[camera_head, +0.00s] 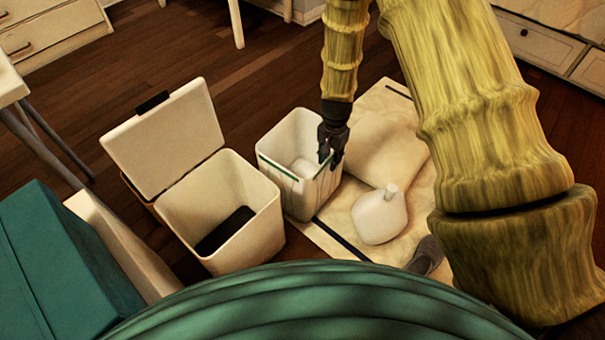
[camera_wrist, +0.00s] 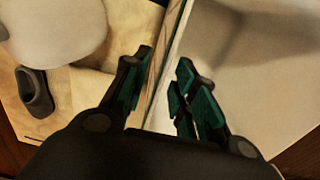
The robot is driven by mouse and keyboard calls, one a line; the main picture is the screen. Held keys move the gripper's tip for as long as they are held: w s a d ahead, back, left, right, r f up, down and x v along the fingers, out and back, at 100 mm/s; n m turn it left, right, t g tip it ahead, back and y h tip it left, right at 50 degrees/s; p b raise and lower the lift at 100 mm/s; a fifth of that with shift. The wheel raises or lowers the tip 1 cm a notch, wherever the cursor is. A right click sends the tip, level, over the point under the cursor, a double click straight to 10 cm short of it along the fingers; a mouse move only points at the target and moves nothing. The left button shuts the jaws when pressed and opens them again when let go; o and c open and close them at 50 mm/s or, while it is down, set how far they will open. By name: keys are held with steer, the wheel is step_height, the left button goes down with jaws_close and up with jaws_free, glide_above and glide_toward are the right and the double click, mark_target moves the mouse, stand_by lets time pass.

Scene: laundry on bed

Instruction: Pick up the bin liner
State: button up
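A white open-topped box with a dark green stripe along its near rim (camera_head: 289,188) looks to be the bin liner. It stands upright on the floor, partly over the edge of a mat. My gripper (camera_head: 329,160) is at its right rim, pointing down. In the wrist view the wall of the liner (camera_wrist: 166,75) runs between the two fingers of my gripper (camera_wrist: 164,72). One finger is outside the wall and the other is inside. The fingers look apart, with the wall between them. Something whitish lies inside the liner.
A white bin (camera_head: 262,215) with its lid (camera_head: 167,138) up stands left of the liner. A white bottle (camera_head: 379,216) and a pale cushion-like thing (camera_head: 378,146) rest on the mat (camera_head: 335,230) to the right. A grey shoe-like thing (camera_head: 426,256) lies nearby. Teal boxes (camera_head: 60,265) stand lower left.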

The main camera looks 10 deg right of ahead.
jaws_close()
steer(key=shift+r, duration=0.1)
